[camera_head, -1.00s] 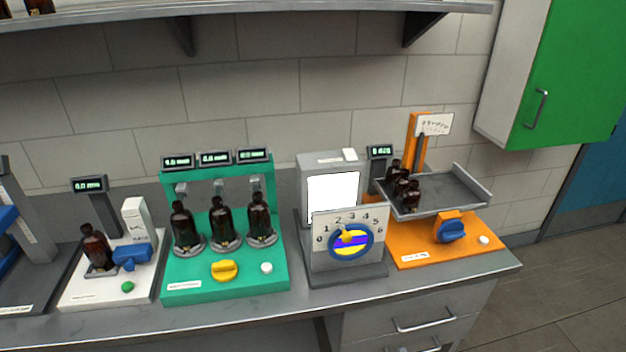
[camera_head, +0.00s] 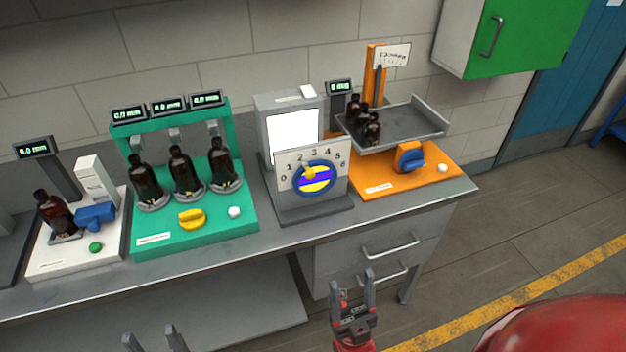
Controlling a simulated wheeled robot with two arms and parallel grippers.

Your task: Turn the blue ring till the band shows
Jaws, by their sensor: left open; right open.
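The blue ring (camera_head: 333,176) is on the upright numbered plate (camera_head: 283,155) of the grey device. Inside it is a yellow disc (camera_head: 318,186) crossed by a purple stripe. A small yellow pointer (camera_head: 309,172) in it seems to point near the 2. The numbers 0 to 6 run around the ring. My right gripper (camera_head: 352,284) is open and empty, below and in front of the ring, clear of the bench. My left gripper (camera_head: 153,338) is open at the bottom edge, far left of the ring. Neither touches anything.
A green stand (camera_head: 145,222) with brown bottles and a yellow knob is left of the device. An orange stand (camera_head: 435,172) with a bottle tray (camera_head: 415,125) is right of it. A white stand (camera_head: 50,262) is far left. Drawer handles (camera_head: 390,246) project below the bench.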

